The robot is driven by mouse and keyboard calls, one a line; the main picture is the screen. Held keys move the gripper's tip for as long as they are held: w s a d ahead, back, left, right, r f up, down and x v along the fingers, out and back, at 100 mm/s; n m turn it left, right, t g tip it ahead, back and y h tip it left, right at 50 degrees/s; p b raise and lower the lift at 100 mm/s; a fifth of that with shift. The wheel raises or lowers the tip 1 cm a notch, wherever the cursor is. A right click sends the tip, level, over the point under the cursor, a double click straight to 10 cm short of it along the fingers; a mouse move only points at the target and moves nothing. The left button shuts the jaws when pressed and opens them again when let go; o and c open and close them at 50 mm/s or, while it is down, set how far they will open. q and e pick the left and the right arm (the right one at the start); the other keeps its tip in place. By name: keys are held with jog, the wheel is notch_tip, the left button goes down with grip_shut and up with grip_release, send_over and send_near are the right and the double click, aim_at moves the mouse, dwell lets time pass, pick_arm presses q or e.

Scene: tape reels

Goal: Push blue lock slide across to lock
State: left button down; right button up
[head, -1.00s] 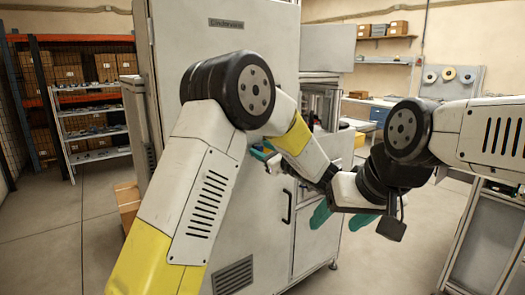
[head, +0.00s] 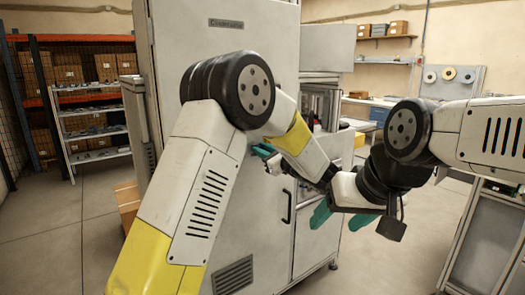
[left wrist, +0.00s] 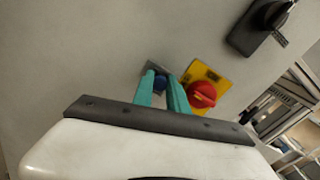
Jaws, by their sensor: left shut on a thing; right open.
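The blue lock slide (left wrist: 160,83) shows as a small blue knob on a grey plate on the cabinet front in the left wrist view. The fingers of my left gripper (left wrist: 162,90) are shut on it, one on each side, and hide part of it. In the head view my left gripper (head: 263,151) is at the cabinet face, mostly behind my own arm, and the slide cannot be made out there. My right gripper (head: 341,218) is open and empty, in front of the cabinet's lower right part.
A red rotary knob (left wrist: 202,95) on a yellow plate (left wrist: 211,77) sits right of the slide, close to my left fingers. A black handle (left wrist: 262,26) is further up right. The tall grey cabinet (head: 225,32) fills the middle; shelves (head: 92,125) stand left. Open floor lies lower right.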

dwell(0.8)
pick_arm(q)
jog(key=shift+w+d, duration=0.15)
jog(key=shift+d, duration=0.05)
jog(key=shift+w+d, duration=0.6)
jog(key=shift+d, duration=0.3)
jog(key=c, duration=1.3)
grip_release()
